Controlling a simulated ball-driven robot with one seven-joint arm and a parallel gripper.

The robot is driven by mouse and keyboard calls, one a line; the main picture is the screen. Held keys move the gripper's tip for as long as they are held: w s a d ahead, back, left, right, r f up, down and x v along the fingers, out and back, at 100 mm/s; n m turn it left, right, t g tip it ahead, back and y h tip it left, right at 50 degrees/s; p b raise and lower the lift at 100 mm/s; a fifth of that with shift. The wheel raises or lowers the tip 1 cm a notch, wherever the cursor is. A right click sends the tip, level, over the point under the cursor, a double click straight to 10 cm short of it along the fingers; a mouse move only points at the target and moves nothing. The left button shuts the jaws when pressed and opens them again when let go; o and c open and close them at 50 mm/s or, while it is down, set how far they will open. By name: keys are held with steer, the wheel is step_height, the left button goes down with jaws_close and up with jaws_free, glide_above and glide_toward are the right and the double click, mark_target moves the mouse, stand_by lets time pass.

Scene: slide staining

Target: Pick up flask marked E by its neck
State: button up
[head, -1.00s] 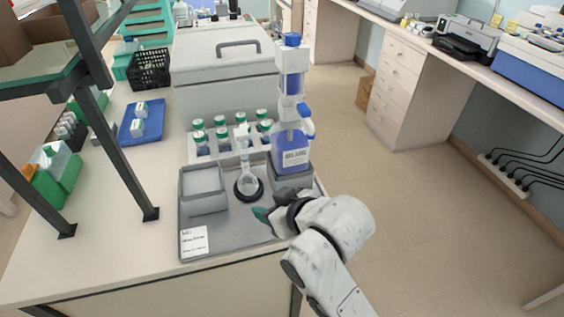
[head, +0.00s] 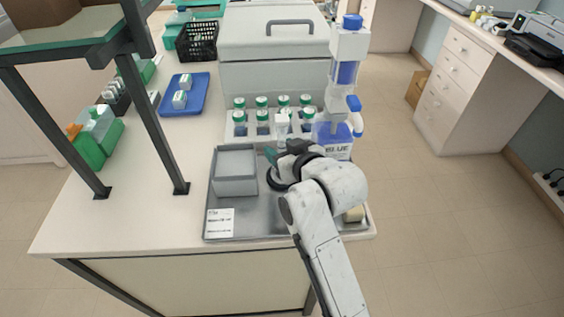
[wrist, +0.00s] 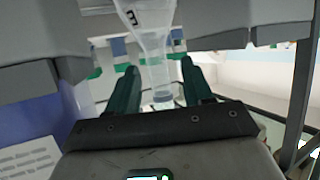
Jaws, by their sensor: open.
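The flask marked E (wrist: 150,40) is clear glass, and its dark letter shows near the top edge of the wrist view. That view looks upside down, with the neck pointing down the picture between the two green fingers of my gripper (wrist: 161,88). The fingers are open, with a gap visible on either side of the neck. In the head view my gripper (head: 272,155) is at the flask's place and hides most of it. A pale top (head: 282,122) shows above the gripper, and part of a black ring shows below it.
A grey tray (head: 250,225) carries a grey box (head: 235,172) at left and a white label card (head: 219,222). A tall bottle with blue liquid (head: 335,138) stands close right of my gripper. Green-capped bottles (head: 262,115) stand behind. A shelf post (head: 155,120) rises at left.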

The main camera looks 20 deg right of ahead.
steer(key=shift+x, duration=0.95)
steer(key=c, duration=0.8)
